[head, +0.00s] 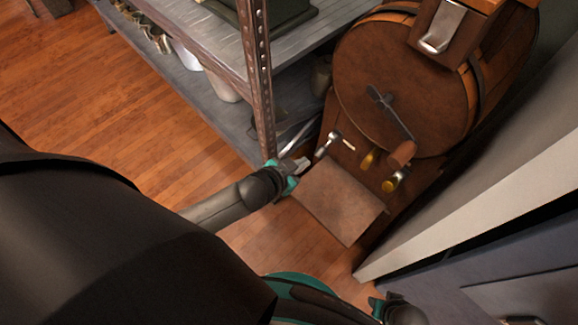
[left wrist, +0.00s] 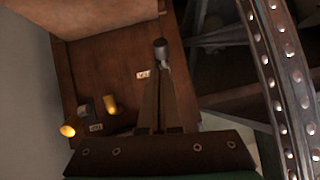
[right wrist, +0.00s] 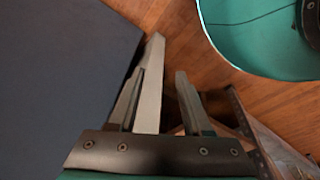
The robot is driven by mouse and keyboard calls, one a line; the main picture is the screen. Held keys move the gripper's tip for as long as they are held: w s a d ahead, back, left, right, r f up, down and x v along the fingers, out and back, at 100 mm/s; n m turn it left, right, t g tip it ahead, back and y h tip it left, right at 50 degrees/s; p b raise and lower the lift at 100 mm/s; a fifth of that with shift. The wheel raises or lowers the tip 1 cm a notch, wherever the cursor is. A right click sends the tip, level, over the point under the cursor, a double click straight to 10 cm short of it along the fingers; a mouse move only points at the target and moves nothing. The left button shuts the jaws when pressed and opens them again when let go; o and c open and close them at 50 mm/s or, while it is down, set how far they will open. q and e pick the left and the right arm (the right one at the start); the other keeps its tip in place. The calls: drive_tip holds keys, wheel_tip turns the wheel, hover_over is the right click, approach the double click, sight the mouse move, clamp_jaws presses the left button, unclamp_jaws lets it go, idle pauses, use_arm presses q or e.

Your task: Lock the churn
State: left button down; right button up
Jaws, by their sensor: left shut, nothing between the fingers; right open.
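The churn (head: 375,85) is a brown wooden drum on a wooden stand, with a dark crank and wooden handle (head: 402,153) on its face. Below the drum, the stand's panel bears a metal lever or tap (head: 327,145) and two brass knobs (head: 370,160). My left gripper (head: 302,164) is shut and empty, just left of the metal lever. In the left wrist view its fingertips point at the lever's dark-capped end (left wrist: 161,50); I cannot tell whether they touch. My right gripper (right wrist: 168,95) is open and empty, away from the churn beside a dark blue surface.
A grey metal shelf (head: 190,45) with a riveted post (head: 258,80) stands close left of the churn and my left gripper. A sloping wooden board (head: 340,200) juts out below the panel. A pale-edged cabinet (head: 470,190) is at the right. Wooden floor is open at the left.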

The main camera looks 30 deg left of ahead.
use_arm(q)
drive_tip(key=shift+s+a+r+p, duration=0.2)
drive_tip(key=shift+s+r+p, duration=0.05)
drive_tip(key=shift+s, duration=0.55)
drive_tip(key=shift+s+a+r+p, duration=0.2)
drive_tip(key=shift+s+r+p, duration=0.1)
drive_tip(key=shift+s, duration=0.5)
drive_tip(key=shift+s+a+r+p, duration=0.2)
drive_tip(key=shift+s+p, duration=0.05)
drive_tip(key=shift+s, duration=0.55)
use_arm(e)
drive_tip(key=shift+s+d+f, duration=1.05)
drive_tip(key=shift+s+f, duration=0.25)
use_arm(q)
drive_tip(key=shift+f, duration=0.15)
